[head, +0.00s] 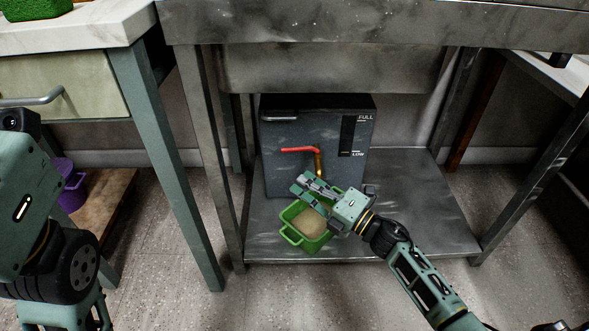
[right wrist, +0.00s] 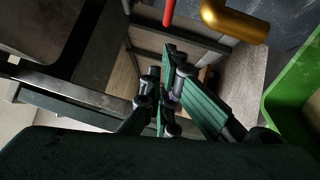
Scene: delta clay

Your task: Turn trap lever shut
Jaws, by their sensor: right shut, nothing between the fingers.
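The trap is a dark grey box (head: 280,170) on the low shelf under the sink. Its red lever (head: 298,150) sticks out to the left, roughly level, above a brass spout (head: 319,166). In the right wrist view the red lever (right wrist: 168,12) and the brass spout (right wrist: 235,18) show at the top. My right gripper (head: 302,186) is shut and empty, below the lever and apart from it; its fingers also show in the right wrist view (right wrist: 165,90). My left arm shows at the left edge; its fingers are not in view.
A green tub (head: 293,238) with cloudy tan contents stands below the spout, under my right gripper. The metal shelf (head: 425,215) is bare to the right. Table legs (head: 205,140) flank the shelf. A purple bucket (head: 72,190) stands on a low wooden board at left.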

